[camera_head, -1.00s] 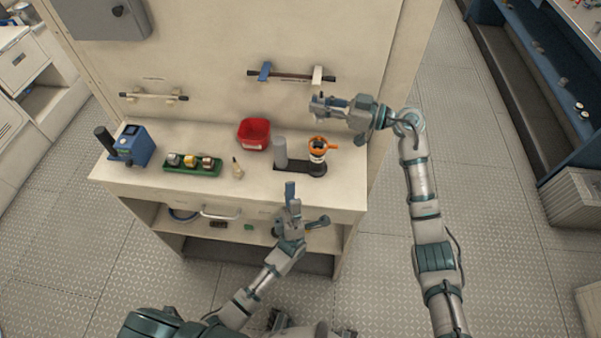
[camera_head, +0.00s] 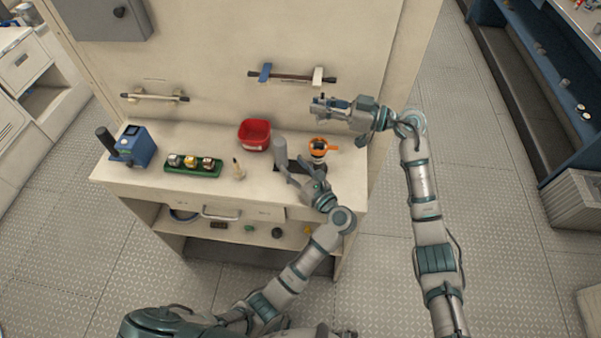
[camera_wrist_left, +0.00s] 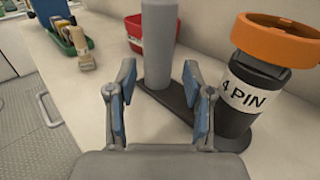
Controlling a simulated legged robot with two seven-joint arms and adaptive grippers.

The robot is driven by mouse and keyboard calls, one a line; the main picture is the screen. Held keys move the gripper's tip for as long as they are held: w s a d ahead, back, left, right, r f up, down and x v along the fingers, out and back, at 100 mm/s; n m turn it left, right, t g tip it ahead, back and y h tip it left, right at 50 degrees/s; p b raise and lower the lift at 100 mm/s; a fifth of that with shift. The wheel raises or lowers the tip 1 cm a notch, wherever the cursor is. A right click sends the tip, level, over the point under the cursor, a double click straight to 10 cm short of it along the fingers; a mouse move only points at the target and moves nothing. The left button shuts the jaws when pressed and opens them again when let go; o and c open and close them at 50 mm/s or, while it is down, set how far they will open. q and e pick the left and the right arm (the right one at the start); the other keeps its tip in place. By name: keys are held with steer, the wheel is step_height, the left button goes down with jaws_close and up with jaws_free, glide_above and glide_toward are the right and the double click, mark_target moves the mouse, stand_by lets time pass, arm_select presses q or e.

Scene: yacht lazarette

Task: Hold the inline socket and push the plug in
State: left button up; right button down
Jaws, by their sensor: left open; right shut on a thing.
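A black body labelled "4 PIN" (camera_wrist_left: 243,98) with an orange collar (camera_wrist_left: 275,40) stands on a dark base (camera_wrist_left: 178,103) in the left wrist view; its collar also shows in the head view (camera_head: 322,147). An upright grey cylinder (camera_wrist_left: 160,42) stands on the same base, left of it. My left gripper (camera_wrist_left: 160,92) is open and empty, close in front of the grey cylinder, which shows between its fingers. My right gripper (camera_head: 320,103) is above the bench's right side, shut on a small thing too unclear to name. Which part is the inline socket or plug is not clear.
A green tray (camera_head: 190,169) with several connectors, a small pale bottle-like item (camera_head: 238,170) and a red bin (camera_head: 254,133) are on the bench. A blue device (camera_head: 138,147) stands at left. Bars (camera_head: 155,97) are on the back panel. The front bench strip is clear.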

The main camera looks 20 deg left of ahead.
mark_target(277, 149)
arm_select(q)
steer(key=x, duration=0.9)
steer(key=shift+a, duration=0.1)
arm_select(e)
steer(key=shift+a, duration=0.15)
arm_select(q)
jaws_close()
steer(key=shift+s, duration=0.1)
arm_select(e)
steer(key=f+m+t, duration=0.2)
steer(key=t, duration=0.1)
steer(key=shift+s+a+f, duration=0.1)
steer(key=shift+a+f, duration=0.1)
steer(key=shift+a, duration=0.1)
steer(key=shift+d+f+m+t+h, duration=0.1)
steer(key=shift+f+m+t+h, duration=0.1)
steer(key=shift+m+t+h, duration=0.5)
steer(key=shift+d+m+t, duration=0.35)
steer(key=shift+m+t, duration=0.1)
steer(key=shift+t, duration=0.3)
steer(key=shift+d+m+t, duration=0.3)
steer(key=shift+m+t, duration=0.15)
steer(key=shift+t, duration=0.3)
